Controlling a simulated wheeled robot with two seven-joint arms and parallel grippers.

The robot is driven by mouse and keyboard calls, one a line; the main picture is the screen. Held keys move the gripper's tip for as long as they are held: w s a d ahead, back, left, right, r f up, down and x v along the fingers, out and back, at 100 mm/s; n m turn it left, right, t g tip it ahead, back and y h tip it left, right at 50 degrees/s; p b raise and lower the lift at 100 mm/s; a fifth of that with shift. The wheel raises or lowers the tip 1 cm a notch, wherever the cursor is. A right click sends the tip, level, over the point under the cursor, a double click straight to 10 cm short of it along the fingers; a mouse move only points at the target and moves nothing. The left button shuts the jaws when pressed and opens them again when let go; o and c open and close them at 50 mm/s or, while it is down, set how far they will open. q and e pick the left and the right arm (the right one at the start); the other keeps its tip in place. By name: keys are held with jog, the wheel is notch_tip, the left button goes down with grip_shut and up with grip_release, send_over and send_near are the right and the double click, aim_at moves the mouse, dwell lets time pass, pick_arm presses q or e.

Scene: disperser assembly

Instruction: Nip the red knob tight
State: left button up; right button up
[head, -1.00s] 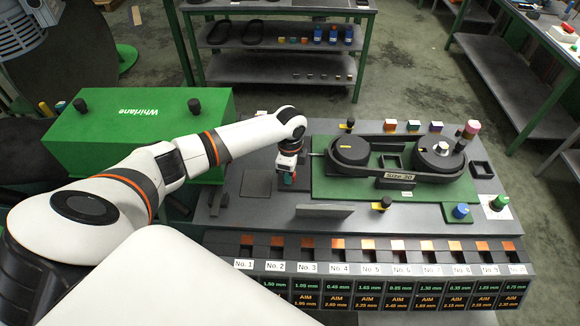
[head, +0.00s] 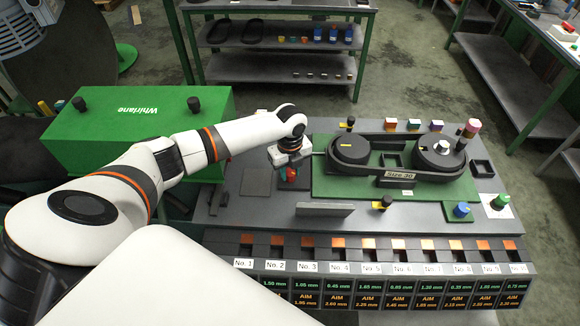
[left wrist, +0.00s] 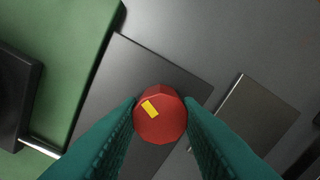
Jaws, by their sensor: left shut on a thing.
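The red knob (left wrist: 160,115) shows in the left wrist view as a faceted round cap with a yellow mark on top. It sits between the two teal fingers of my left gripper (left wrist: 160,108), which are shut on it from both sides. In the head view my left gripper (head: 290,174) points down at the grey bench top left of the green plate, and a bit of the red knob (head: 291,172) shows at its fingers. The knob's lower part is hidden. My right gripper is not in view.
The green base plate (head: 325,186) with two dark pulleys and a belt stands just right of my gripper. An upright grey plate (head: 324,209) stands in front. A dark flat square (head: 257,182) lies to the left. A numbered row of slots (head: 370,266) runs along the front.

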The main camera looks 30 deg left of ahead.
aim_at(290, 172)
pick_arm(q)
jog(key=shift+w+r+m, duration=0.1)
jog(key=shift+m, duration=0.4)
jog(key=o, duration=1)
jog(key=shift+r+b, duration=0.3)
jog(key=shift+r, duration=0.15)
notch_tip(290, 172, up, 11)
jog(key=b, duration=0.3)
